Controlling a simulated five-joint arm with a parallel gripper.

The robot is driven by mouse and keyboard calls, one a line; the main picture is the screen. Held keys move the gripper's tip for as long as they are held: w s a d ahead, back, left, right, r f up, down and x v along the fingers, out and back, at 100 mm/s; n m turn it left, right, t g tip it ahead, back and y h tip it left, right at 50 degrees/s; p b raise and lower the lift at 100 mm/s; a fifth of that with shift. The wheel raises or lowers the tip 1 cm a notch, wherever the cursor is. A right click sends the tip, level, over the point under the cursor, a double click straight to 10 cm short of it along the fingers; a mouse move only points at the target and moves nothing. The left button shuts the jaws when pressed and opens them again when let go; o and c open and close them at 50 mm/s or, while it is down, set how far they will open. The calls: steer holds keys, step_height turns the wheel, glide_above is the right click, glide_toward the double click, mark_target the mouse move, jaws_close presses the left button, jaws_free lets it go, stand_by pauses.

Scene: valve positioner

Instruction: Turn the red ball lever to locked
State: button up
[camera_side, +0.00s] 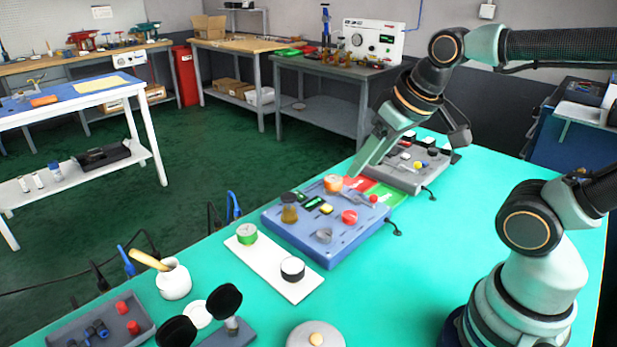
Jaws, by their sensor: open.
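A blue panel (285,222) lies on the turquoise table and carries several controls. Near its back right edge is a grey lever (355,196) with a small red ball (373,199) at its right end. Red and green marked plates (386,192) lie just behind and to the right of it. My gripper (354,172) points down and left, its pale fingertips a little above and behind the lever, apart from the ball in the picture. It is open with nothing visible in it. The gap between the fingers is hard to see from this side.
An orange-topped knob (333,183) stands close to my fingertips. A larger red knob (349,217) sits in front of the lever. A grey panel (405,175) lies behind, and a white board (252,261) with two round knobs lies front left.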

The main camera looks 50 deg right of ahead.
steer(key=w+d+f+m+g, duration=0.1)
steer(key=w+d+m+g, duration=0.3)
steer(key=d+m, duration=0.55)
steer(key=m+g, duration=0.2)
steer(key=m, duration=0.9)
glide_toward(374, 196)
step_height(374, 196, down, 9)
steer(key=shift+s+r, duration=0.15)
jaws_close()
